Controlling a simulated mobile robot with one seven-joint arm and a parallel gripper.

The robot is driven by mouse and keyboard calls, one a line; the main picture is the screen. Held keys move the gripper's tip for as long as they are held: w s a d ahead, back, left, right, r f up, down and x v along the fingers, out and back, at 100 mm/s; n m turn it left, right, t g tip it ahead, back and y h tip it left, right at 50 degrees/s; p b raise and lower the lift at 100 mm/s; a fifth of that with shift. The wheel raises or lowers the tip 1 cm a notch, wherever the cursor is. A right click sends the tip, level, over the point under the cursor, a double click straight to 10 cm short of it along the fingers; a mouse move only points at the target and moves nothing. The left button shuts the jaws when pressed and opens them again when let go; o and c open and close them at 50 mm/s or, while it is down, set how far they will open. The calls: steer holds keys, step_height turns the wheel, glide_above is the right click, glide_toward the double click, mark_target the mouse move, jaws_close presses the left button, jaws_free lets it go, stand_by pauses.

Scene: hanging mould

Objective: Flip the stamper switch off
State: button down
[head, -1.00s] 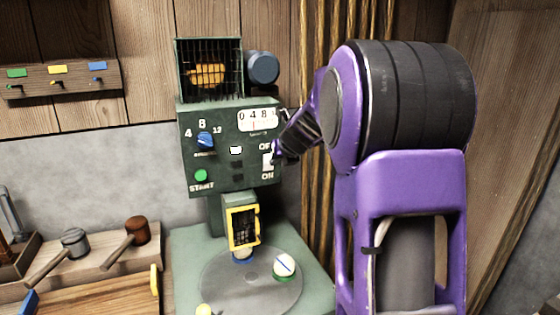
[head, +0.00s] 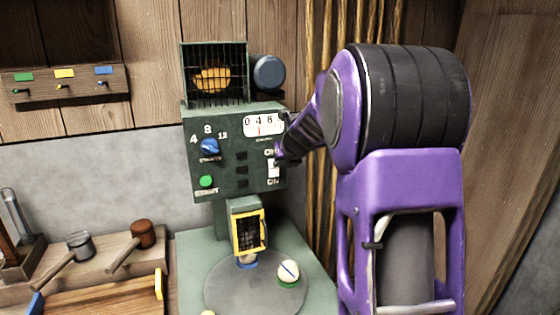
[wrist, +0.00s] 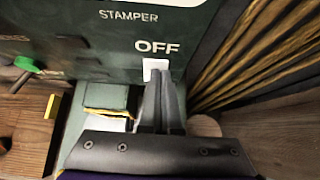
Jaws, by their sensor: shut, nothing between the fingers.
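The stamper switch (head: 273,169) is a white rocker on the right of the dark green machine panel (head: 225,185), between the OFF and ON labels. In the wrist view the white switch (wrist: 154,66) shows just below the OFF label, partly hidden by my fingers. My gripper (head: 281,156) is shut and empty. Its fingertips (wrist: 160,76) are at the upper, OFF end of the switch and look to be touching it or very close. The small window (head: 241,156) left of the switch is dark.
A counter (head: 264,124), a blue dial (head: 209,147) and a green start button (head: 206,181) share the panel. Below are a yellow-framed guard (head: 248,232) and a round table (head: 235,290). Ropes (head: 318,200) hang close on the right. Mallets (head: 142,234) lie at left.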

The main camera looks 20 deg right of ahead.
steer(key=shift+r, duration=0.15)
steer(key=shift+r+p, duration=0.65)
steer(key=shift+p, duration=0.3)
steer(key=shift+s, duration=0.1)
